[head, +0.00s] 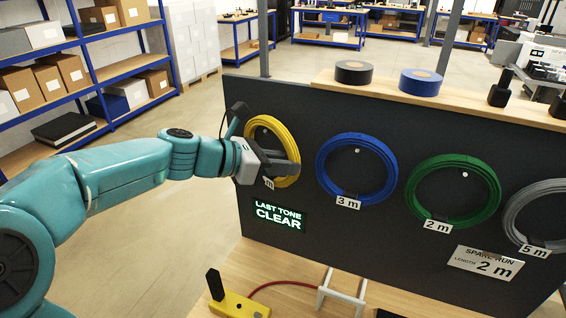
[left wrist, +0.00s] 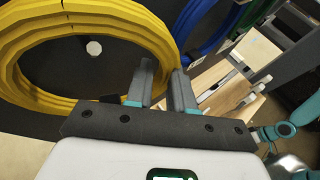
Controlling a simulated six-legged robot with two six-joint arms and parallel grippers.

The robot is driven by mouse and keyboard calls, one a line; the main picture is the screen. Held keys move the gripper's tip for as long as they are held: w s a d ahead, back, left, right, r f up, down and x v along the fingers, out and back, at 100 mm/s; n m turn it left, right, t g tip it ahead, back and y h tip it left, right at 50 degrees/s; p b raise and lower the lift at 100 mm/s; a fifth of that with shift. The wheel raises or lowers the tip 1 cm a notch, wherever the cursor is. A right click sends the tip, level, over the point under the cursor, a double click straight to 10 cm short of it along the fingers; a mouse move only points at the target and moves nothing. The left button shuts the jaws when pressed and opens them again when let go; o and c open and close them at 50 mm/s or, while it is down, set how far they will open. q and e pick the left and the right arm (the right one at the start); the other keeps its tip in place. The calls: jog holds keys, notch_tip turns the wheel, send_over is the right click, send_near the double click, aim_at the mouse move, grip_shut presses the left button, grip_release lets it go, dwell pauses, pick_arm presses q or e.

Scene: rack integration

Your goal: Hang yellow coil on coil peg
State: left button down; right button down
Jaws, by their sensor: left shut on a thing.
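The yellow coil (head: 259,126) is at the left end of the dark upright panel (head: 316,110). My left gripper (head: 280,165) is shut on its lower right part. In the left wrist view the fingers (left wrist: 164,80) are on either side of the coil's edge, and the yellow coil (left wrist: 115,14) fills the upper left. A pale round peg end (left wrist: 94,47) shows inside the ring. I cannot tell whether the coil rests on that peg. A length label below the coil is mostly hidden by my gripper. My right gripper is not in view.
A blue coil (head: 323,174), a green coil (head: 412,190) and a grey coil (head: 511,208) hang to the right. A lit sign (head: 279,214) reads "LAST TONE CLEAR". A yellow tool (head: 238,306) and a white stand (head: 342,295) are on the bench. Tape rolls (head: 354,72) sit on top.

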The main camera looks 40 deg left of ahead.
pick_arm(q)
jog(key=c, duration=0.9)
grip_release()
jog(key=b+v, duration=0.2)
jog(key=v, duration=1.4)
jog(key=shift+s+b, duration=0.15)
jog(key=shift+b, duration=0.25)
jog(key=shift+r, duration=0.1)
